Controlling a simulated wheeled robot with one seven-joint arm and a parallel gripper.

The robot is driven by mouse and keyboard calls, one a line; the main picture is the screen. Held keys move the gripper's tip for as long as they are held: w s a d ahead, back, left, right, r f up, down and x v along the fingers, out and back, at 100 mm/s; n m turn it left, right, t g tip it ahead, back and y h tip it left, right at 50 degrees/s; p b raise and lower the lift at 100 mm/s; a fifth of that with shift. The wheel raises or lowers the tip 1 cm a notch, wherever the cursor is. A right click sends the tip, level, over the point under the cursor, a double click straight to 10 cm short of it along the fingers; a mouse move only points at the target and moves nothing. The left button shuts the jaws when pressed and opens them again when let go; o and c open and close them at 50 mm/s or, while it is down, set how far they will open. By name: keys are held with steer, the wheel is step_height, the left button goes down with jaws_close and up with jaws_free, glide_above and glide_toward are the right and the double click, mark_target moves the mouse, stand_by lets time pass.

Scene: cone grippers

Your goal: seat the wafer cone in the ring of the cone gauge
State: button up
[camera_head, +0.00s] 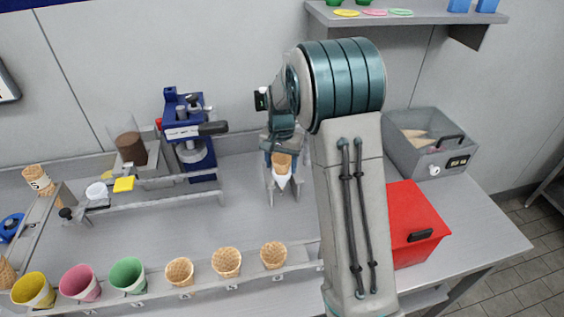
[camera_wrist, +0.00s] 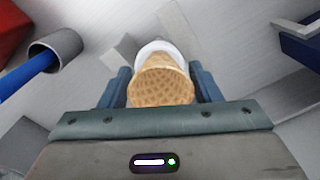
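A wafer cone (camera_head: 282,160) is between the blue fingers of my gripper (camera_head: 281,156), wide end up, near the middle of the head view. In the wrist view the wafer cone (camera_wrist: 162,86) fills the space between the fingers of my gripper (camera_wrist: 162,76), which appear to touch its sides. A white tapered piece (camera_head: 281,181) shows directly below the wafer; its rim also shows beyond the cone in the wrist view (camera_wrist: 160,48). Grey legs of a small stand, perhaps the cone gauge (camera_head: 271,196), show beneath. Its ring cannot be made out, and contact is unclear.
A front rack holds several wafer cones (camera_head: 227,262) and coloured cups (camera_head: 129,274). A blue press (camera_head: 188,130) stands at the left. A red bin (camera_head: 410,225) and a grey box (camera_head: 408,135) stand at the right.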

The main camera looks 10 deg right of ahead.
steer(key=o, duration=0.3)
step_height(320, 180, up, 14)
steer(key=b, duration=0.1)
stand_by(0.4)
steer(key=shift+s+f, duration=0.1)
stand_by(0.4)
steer(key=s+f+n+t, duration=0.2)
steer(key=s+n, duration=0.4)
steer(key=s, duration=2.1)
steer(key=shift+s+f+t, duration=0.35)
steer(key=shift+s+t, duration=0.05)
steer(key=shift+t, duration=0.2)
